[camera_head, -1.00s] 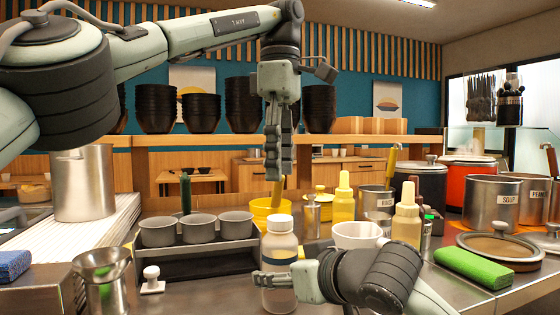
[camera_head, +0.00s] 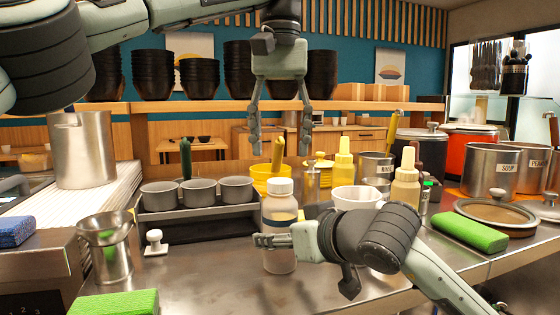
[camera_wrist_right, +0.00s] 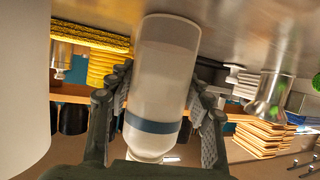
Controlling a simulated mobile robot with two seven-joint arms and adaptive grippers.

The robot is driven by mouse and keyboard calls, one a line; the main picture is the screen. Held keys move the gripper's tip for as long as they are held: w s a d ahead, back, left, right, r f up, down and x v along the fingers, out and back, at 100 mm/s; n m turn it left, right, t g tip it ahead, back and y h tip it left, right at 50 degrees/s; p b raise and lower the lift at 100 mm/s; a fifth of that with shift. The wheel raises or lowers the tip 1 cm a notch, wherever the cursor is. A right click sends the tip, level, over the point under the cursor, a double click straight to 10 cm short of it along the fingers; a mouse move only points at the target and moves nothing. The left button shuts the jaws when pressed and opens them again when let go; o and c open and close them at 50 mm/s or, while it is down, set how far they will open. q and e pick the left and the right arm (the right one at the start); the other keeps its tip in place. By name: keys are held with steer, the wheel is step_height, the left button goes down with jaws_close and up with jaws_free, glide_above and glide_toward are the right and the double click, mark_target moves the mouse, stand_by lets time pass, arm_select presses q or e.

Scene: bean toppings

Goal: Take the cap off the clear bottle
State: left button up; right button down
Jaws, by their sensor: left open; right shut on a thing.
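The clear bottle (camera_head: 281,232) stands upright on the steel counter, with pale contents and a white cap (camera_head: 281,187) on top. My left gripper (camera_head: 279,150) hangs above the bottle, pointing down, open and empty. Its fingers are spread wide, with a gap between their tips and the cap.
A dark rack with grey cups (camera_head: 200,191) stands left of the bottle. A white bowl (camera_head: 357,198) and yellow-topped squeeze bottles (camera_head: 405,187) stand close on the right. A steel funnel pot (camera_head: 106,245), small white knob (camera_head: 154,240) and green sponge (camera_head: 115,303) are at front left.

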mark_target(280, 180)
arm_select(q)
steer(key=shift+f, duration=2.8)
steer(key=shift+c, duration=0.4)
